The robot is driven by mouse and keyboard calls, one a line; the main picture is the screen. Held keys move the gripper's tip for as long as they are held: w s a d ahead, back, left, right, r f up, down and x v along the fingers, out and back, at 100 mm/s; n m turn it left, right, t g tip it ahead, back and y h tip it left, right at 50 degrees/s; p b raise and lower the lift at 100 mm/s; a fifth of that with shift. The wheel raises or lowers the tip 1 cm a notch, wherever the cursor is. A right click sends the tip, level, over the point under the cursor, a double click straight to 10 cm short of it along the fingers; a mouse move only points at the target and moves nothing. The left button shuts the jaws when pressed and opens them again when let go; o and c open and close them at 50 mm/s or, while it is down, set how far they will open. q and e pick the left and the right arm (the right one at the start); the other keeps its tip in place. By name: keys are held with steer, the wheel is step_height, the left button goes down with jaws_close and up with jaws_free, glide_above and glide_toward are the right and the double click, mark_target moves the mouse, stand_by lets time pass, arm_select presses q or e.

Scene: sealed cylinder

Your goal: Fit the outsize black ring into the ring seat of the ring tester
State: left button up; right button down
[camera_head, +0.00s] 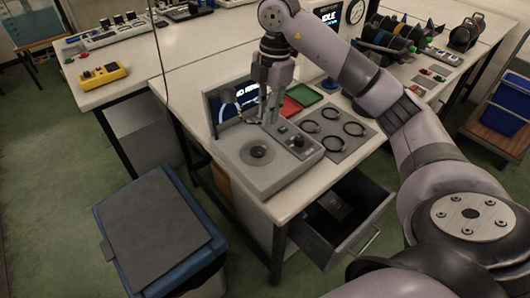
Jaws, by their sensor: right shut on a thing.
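The ring tester (232,166) is a grey box with a screen at its back, standing near the table's front left corner. Its round dark ring seat (257,153) is on the top face and looks empty. My right gripper (269,119) points down above the back part of the tester, behind the seat. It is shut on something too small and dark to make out. Several black rings (310,126) lie on a grey board (338,156) right of the tester; I cannot tell which is outsize. My left gripper is not in view.
A red tray (289,107) and a green tray (306,95) lie behind the board. An open drawer (345,215) juts out below the table front. A blue bin with a grey lid (152,225) stands at the left. A yellow device (103,74) sits on the far table.

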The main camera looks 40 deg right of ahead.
mark_target(265, 161)
step_height(265, 161, down, 14)
steer(key=shift+r, duration=0.25)
steer(key=shift+f, duration=0.1)
steer(key=shift+f, duration=0.1)
steer(key=shift+f, duration=0.15)
steer(key=c, duration=1.6)
jaws_free()
